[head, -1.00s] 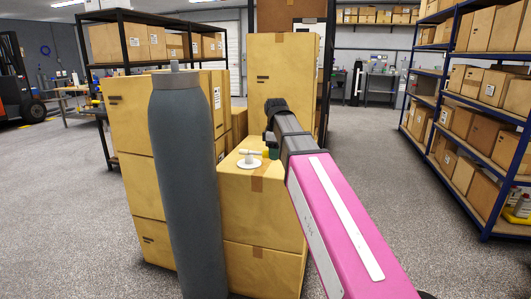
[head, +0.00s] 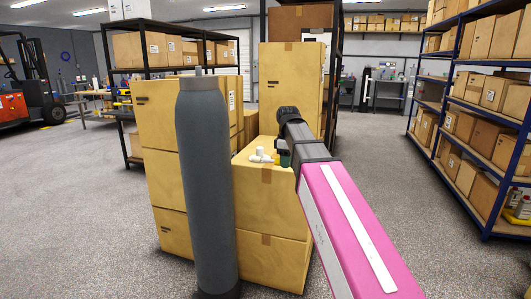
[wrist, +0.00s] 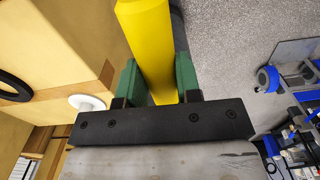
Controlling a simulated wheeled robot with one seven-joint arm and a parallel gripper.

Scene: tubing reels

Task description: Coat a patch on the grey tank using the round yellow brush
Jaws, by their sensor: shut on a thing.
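The grey tank (head: 206,180) stands upright at left centre in the head view, in front of stacked cartons. My gripper (head: 284,157) is right of it, above the low carton. In the wrist view its green fingers (wrist: 157,78) are shut on the yellow round brush (wrist: 148,38), one on each side of the handle. The brush's far end is out of the wrist view. I cannot make out any coated patch on the tank.
A low carton (head: 268,209) stands right of the tank; taller cartons (head: 290,90) rise behind. A small white round-based thing (wrist: 87,102) is by the carton top, beside the brush. Blue shelving (head: 450,135) lines the right. The floor between is clear.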

